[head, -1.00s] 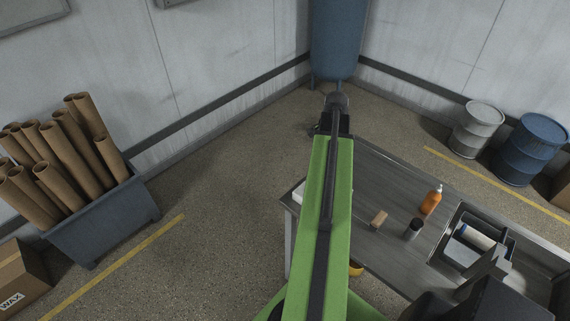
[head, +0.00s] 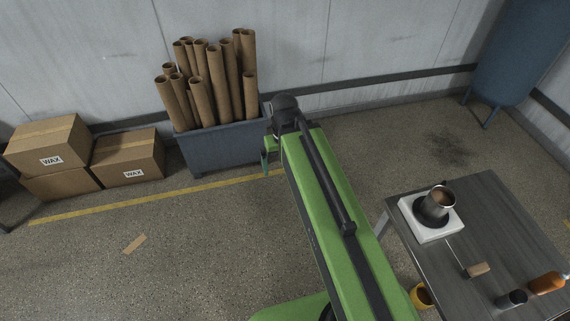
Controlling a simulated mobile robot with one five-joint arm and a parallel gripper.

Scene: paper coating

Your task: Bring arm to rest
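My green arm reaches up the middle of the head view, away from me, to a dark joint at its far end. A small green and dark part of my arm hangs below and left of that joint. The gripper's fingers do not show; they are hidden behind the arm or out of sight. I cannot see anything held.
A metal table (head: 419,259) stands at right with a white hotplate (head: 417,224), a metal pot (head: 437,205), a wooden-handled tool (head: 478,270), a dark jar (head: 511,299) and an orange bottle (head: 547,283). A grey bin (head: 222,153) of cardboard tubes and wax boxes (head: 128,158) line the wall. Floor at left is mostly clear.

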